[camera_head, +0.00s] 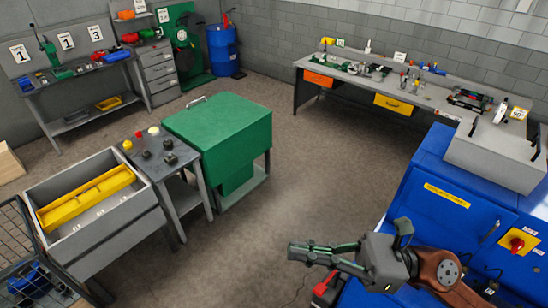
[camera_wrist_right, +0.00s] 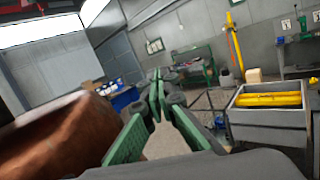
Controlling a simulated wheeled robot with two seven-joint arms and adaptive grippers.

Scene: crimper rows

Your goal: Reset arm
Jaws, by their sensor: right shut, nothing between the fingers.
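My right arm comes in from the lower right in the head view, and its gripper (camera_head: 293,252) points left over the open floor. Its fingers lie together, with nothing between them. In the right wrist view the gripper's green-padded fingers (camera_wrist_right: 158,76) converge at their tips, and no object shows there. The gripper touches nothing that I can see. My left gripper does not show in either view.
A blue cabinet (camera_head: 432,213) with a red switch stands at the right, close to my right arm. A green box (camera_head: 220,125), a grey bin (camera_head: 95,235) and a small table (camera_head: 150,148) stand at the left. A workbench (camera_head: 345,82) is at the back. The middle floor is clear.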

